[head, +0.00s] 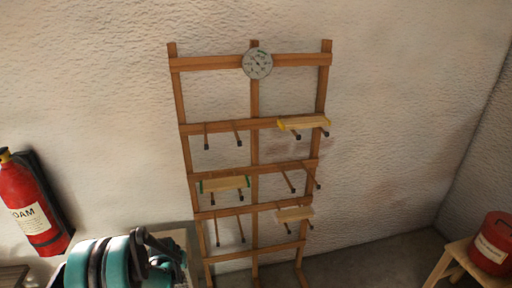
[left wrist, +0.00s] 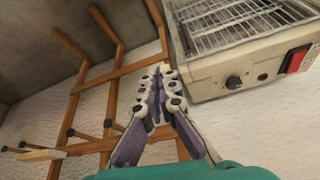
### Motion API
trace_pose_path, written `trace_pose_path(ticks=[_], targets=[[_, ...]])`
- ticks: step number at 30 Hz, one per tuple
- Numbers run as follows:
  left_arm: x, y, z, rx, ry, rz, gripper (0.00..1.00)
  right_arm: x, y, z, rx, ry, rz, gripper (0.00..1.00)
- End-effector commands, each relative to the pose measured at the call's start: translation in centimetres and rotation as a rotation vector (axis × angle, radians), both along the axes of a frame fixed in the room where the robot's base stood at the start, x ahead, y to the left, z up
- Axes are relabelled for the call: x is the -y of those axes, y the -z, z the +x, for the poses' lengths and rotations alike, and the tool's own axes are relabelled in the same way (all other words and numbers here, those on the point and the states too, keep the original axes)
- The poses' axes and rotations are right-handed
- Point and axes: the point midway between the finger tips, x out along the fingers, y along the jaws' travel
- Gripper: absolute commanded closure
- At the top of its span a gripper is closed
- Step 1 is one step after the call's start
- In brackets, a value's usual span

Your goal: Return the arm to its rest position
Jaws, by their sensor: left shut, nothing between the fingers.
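My left gripper (left wrist: 160,76) is shut and empty in the left wrist view, its purple-and-white fingers together. In the head view, my teal and black left arm is at the lower left, in front of the rack. The wooden peg rack (head: 254,150) leans at the wall. A pale lath with a yellow end (head: 304,123) rests on the upper right pegs. A lath with green ends (head: 224,184) rests on the middle left pegs, and a plain pale lath (head: 295,214) on the lower right pegs. My right gripper is not in view.
A cream appliance (left wrist: 245,75) with a wire grille and red switch is beside my left gripper in the wrist view. A round dial (head: 257,63) hangs on the rack's top. A red extinguisher (head: 30,205) is at left. A red canister (head: 492,243) sits on a stool (head: 458,252) at right.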

Motion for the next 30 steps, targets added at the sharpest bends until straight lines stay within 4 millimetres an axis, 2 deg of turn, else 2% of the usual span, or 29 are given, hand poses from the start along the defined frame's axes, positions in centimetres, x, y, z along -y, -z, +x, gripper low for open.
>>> trace_pose_path(ticks=[1,6,12,15,21,27,30], targets=[[0.9,-2.8,-0.7,0.011,0.004,0.002,1.0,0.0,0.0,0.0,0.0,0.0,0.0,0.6],[3.3,-10.4,-3.6,0.046,0.01,0.006,1.0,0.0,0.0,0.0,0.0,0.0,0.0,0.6],[6.1,-17.3,-8.8,0.088,0.018,0.009,1.0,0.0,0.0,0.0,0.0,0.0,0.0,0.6],[7.4,-19.9,-11.9,0.11,0.024,0.01,1.0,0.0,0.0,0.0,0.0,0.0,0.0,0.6],[9.6,-23.0,-18.5,0.152,0.033,0.007,1.0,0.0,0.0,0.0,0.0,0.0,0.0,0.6],[11.0,-23.6,-24.2,0.191,0.043,0.003,1.0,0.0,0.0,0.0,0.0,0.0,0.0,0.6],[11.4,-23.4,-26.1,0.205,0.046,0.002,1.0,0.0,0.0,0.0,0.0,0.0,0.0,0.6]])
